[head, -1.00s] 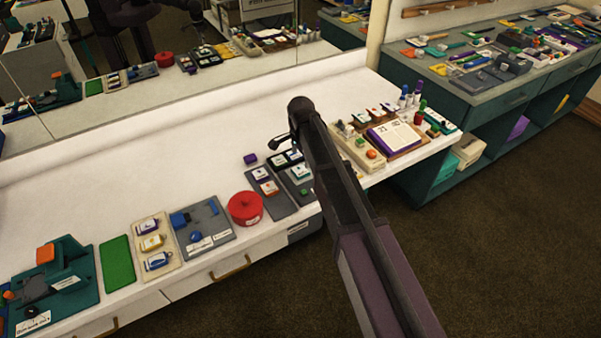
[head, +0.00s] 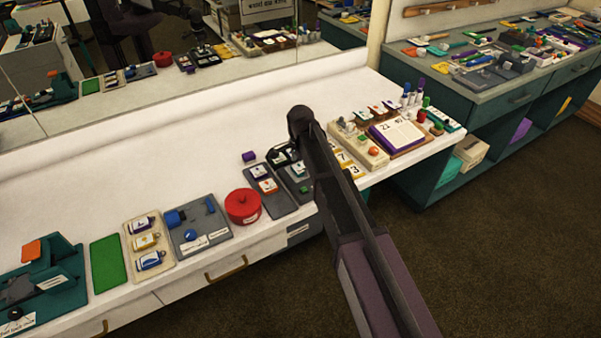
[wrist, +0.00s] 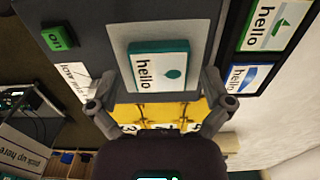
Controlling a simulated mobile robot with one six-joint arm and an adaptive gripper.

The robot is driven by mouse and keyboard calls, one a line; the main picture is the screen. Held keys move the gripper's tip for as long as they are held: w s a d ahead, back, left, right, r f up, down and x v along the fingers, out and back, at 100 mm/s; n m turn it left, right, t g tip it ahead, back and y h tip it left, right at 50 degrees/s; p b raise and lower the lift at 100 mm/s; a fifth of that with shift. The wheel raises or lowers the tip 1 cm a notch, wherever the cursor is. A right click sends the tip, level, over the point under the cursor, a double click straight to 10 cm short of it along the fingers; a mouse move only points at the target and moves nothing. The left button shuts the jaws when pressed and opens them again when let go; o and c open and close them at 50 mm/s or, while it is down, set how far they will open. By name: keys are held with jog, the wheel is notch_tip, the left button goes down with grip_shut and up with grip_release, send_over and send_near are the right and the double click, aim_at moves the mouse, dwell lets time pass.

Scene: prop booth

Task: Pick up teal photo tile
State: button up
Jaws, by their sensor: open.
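The teal photo tile (wrist: 158,66) has teal edges, a white face, the word "hello" and a teal drop mark. It lies on a grey board (wrist: 118,32) in the wrist view. My gripper (wrist: 160,80) is open, with one finger on each side of the tile. No contact shows, and I cannot tell the height gap. In the head view the tile (head: 299,170) is small, on the grey board just left of my arm. My gripper is mostly hidden behind the arm there.
A green "on" block (wrist: 57,38) sits on the same board. Green (wrist: 265,22) and blue (wrist: 243,78) tiles lie alongside on a dark tray. Yellow number cards (wrist: 165,112) are close by. A red round pot (head: 243,206) stands left; the counter's back (head: 180,135) is clear.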

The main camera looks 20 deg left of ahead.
aim_at(300, 167)
jog(key=shift+c, duration=0.2)
dwell(0.4)
jog(key=c, duration=1)
jog(key=shift+r, duration=0.15)
notch_tip(300, 167, up, 4)
jog(key=p, duration=0.4)
jog(key=s+d+p, duration=0.1)
jog(key=s+d, duration=0.7)
jog(key=s, duration=0.5)
jog(key=shift+s+d+r, duration=0.25)
jog(key=shift+s+r, duration=0.05)
jog(key=shift+r, duration=0.05)
